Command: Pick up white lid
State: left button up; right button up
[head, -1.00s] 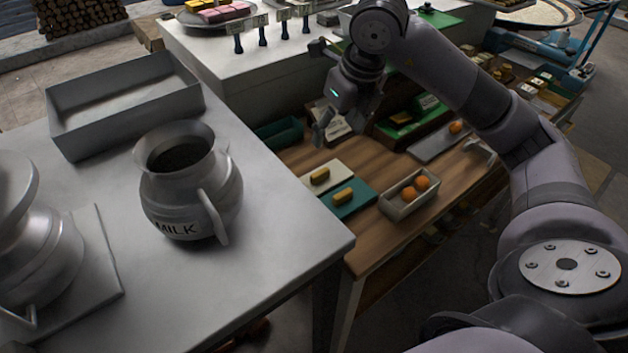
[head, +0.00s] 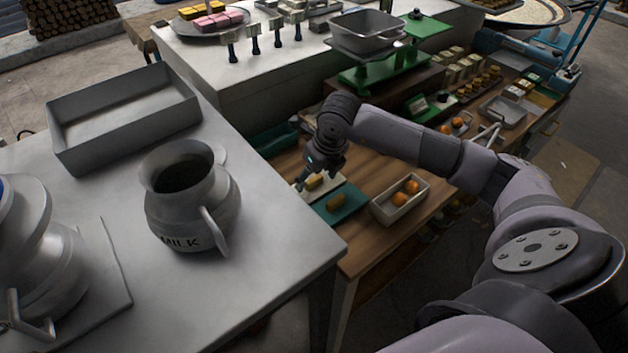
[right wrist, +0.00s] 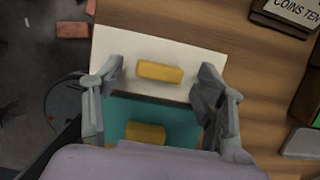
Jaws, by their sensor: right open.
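The white lid (right wrist: 205,60) is a flat white rectangle with a yellow handle (right wrist: 160,71) on the wooden counter. In the head view the white lid (head: 334,181) lies beside the teal lid (head: 350,207) and is partly hidden by my right gripper (head: 308,176). In the right wrist view my right gripper (right wrist: 163,74) is open and empty, one finger on each side of the yellow handle. Whether the fingers touch the lid cannot be told. My left gripper is not in view.
The teal lid (right wrist: 120,108) with its own yellow handle adjoins the white one. A box of oranges (head: 387,210) stands to the right. The grey table (head: 290,235) with a MILK jug (head: 185,215) and an empty grey tray (head: 78,155) is at the left.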

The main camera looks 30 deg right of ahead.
jog(key=shift+w+f, duration=0.1)
jog(key=shift+f, duration=0.25)
jog(key=shift+c, duration=0.4)
jog(key=c, duration=0.8)
jog(key=shift+o, duration=0.2)
jog(key=shift+r, duration=0.1)
